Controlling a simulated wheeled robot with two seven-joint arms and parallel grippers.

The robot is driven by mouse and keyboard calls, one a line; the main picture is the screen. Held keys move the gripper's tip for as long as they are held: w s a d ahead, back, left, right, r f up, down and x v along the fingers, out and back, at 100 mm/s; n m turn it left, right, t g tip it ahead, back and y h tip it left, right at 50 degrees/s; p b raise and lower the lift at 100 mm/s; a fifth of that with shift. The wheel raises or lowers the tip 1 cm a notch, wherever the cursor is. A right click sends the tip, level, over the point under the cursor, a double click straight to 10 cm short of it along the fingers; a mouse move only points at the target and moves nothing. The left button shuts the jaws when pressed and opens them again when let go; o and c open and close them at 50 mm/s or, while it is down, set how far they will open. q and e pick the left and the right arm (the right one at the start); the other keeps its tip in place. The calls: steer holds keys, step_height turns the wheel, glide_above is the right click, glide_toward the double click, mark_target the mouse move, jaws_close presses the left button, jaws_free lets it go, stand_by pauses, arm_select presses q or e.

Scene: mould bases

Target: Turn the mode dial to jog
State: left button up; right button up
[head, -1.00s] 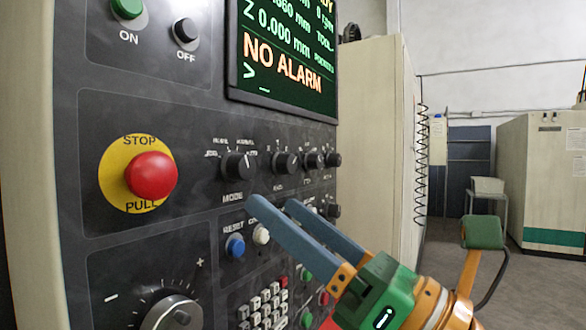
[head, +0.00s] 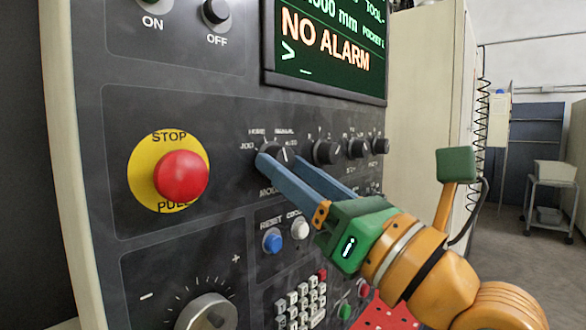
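The black mode dial (head: 274,151) is on the dark control panel (head: 115,110), right of the red stop button. Small labels arc above it, with JOG at its left and AUTO at its right. A pale mark shows on its right side; its exact setting is too small to read surely.
The red stop button (head: 181,176) on its yellow disc is close left of the fingers. More black knobs (head: 327,152) stand to the right. Blue (head: 273,240) and white (head: 299,228) buttons and a keypad (head: 300,303) are below. A NO ALARM screen (head: 328,45) is above.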

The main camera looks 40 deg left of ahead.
arm_select(q)
steer(key=shift+s, duration=0.15)
steer(key=c, duration=0.3)
jaws_close()
steer(key=shift+n, duration=0.5)
steer(key=n+g, duration=0.1)
steer(key=n, duration=0.1)
steer(key=n+g, duration=0.1)
steer(key=shift+w+n+g+y, duration=0.25)
steer(key=shift+n+g+y, duration=0.05)
steer(key=shift+n, duration=0.1)
steer(key=shift+w+r+n+g+p, duration=0.1)
steer(key=shift+n+g+p, duration=0.65)
steer(key=shift+n, duration=0.95)
steer(key=shift+w+n+g+p, duration=0.1)
steer(key=shift+n+g+p, duration=0.35)
steer(key=shift+n+g, duration=0.95)
steer(key=shift+n+t, duration=0.35)
steer(key=shift+n, duration=0.15)
steer(key=o, duration=0.8)
jaws_free()
